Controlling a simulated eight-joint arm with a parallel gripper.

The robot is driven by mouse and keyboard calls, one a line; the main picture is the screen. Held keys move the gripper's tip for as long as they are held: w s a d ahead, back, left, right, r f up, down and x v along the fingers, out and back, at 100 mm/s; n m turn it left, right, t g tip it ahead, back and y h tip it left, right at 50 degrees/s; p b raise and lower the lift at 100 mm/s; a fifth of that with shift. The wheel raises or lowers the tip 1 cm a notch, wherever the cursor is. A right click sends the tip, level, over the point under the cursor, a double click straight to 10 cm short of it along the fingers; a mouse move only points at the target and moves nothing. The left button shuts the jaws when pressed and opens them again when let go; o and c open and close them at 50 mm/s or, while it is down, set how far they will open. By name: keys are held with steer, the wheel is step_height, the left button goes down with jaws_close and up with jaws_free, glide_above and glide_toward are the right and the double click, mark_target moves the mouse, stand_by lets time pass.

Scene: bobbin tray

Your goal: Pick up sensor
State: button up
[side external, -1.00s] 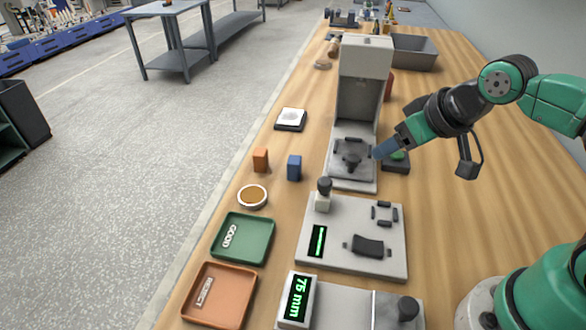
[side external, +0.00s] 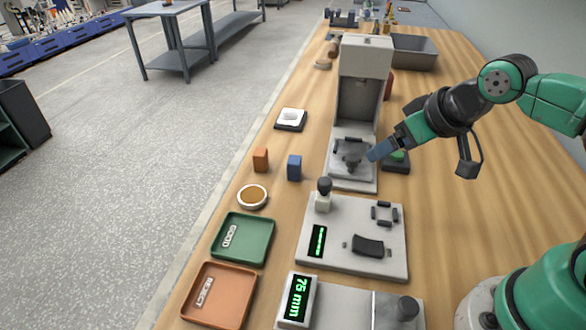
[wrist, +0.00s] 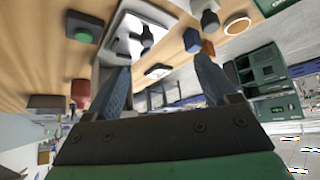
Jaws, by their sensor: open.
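No part is labelled as the sensor, and I cannot tell for certain which one it is. A dark knob-like part (side external: 352,161) stands on the grey fixture plate (side external: 340,174) of the upright press; it also shows in the wrist view (wrist: 147,38). A black curved block (side external: 368,246) lies on the nearer light-grey station (side external: 330,253). My gripper (side external: 374,154) is just right of the knob-like part, its blue fingers tilted down. In the wrist view my gripper (wrist: 160,76) has its fingers wide apart with nothing held between them. Whether a finger touches the part is unclear.
The press column (side external: 364,62) rises close behind the fixture. A green-button box (side external: 397,161) sits right of it. A blue block (side external: 294,168), an orange block (side external: 260,160), a green tray (side external: 262,250) and an orange tray (side external: 240,312) are leftward.

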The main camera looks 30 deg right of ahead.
steer(key=n+g+y, duration=0.3)
steer(key=n, duration=0.4)
glide_above(261, 151)
steer(key=s+d, duration=0.4)
steer(key=s, duration=0.1)
steer(key=shift+f, duration=0.95)
steer(key=w+f+n, duration=0.1)
steer(key=w+a+f, duration=0.1)
steer(key=f, duration=0.1)
steer(key=w+a+f+n+g, duration=0.1)
steer(key=f, duration=0.1)
steer(key=shift+w+a+n, duration=0.25)
steer(key=shift+w+n, duration=0.05)
steer(key=shift+x, duration=3)
steer(key=shift+a, duration=0.1)
jaws_close()
